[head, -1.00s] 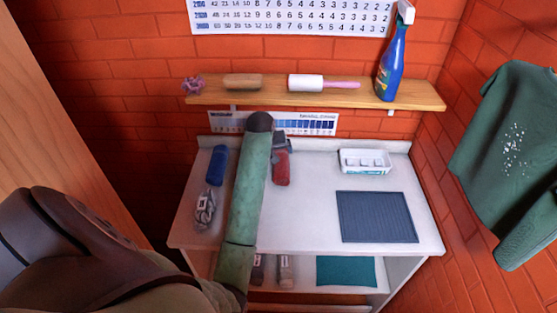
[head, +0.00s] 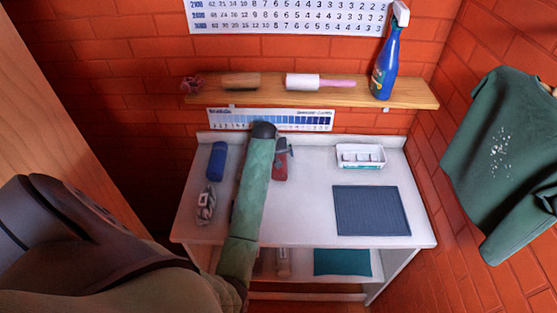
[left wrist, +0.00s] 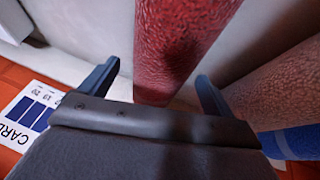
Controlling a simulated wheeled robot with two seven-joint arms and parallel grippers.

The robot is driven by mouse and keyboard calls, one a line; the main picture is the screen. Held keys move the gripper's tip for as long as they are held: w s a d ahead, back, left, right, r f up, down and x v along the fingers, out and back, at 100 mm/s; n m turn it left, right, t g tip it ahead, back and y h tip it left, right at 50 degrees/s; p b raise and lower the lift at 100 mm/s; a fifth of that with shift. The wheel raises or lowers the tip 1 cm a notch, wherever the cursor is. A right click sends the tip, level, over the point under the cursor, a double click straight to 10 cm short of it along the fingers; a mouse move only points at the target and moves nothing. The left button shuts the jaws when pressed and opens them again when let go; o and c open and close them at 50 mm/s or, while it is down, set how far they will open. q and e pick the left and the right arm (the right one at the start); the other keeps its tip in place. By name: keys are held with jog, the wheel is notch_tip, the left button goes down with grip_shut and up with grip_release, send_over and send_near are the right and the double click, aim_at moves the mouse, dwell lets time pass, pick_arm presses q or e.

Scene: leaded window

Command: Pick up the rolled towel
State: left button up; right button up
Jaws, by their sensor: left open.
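A red rolled towel (head: 279,172) lies on the white counter, partly hidden behind my left arm and gripper. In the left wrist view the red roll (left wrist: 178,45) stands between the two finger tips. My left gripper (head: 284,148) is open at the roll's far end; in the left wrist view the open fingers (left wrist: 154,86) lie on either side of the red roll, with space visible beside it. A blue roll (head: 217,161) and a grey patterned roll (head: 206,203) lie further left on the counter. My right gripper is not in view.
A pinkish-brown roll-like thing (left wrist: 282,85) is close to the right finger in the wrist view. A blue mat (head: 372,210) and white tray (head: 360,163) are on the right. A shelf (head: 350,99) with a spray bottle (head: 386,65) hangs above.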

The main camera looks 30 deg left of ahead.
pick_arm(q)
jog(key=shift+f, duration=0.2)
dwell(0.6)
jog(key=c, duration=1.1)
